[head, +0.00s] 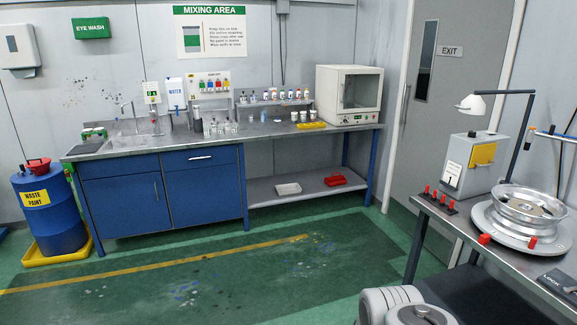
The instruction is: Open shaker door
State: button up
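A white box-shaped cabinet (349,94), which I take to be the shaker, stands on the right end of the steel workbench in the head view. Its front door (359,91) has a dark window and looks shut. My gripper is not in view.
The steel workbench (270,129) carries a sink, bottles, cups and a yellow tray (311,125). A blue drum (49,212) stands at left. A metal table (480,245) with a wheel rim (527,205) stands at right. The green floor before the bench is clear.

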aim_at(341, 72)
jog(key=z, duration=0.2)
jog(key=i, duration=4.15)
jog(key=u, duration=0.25)
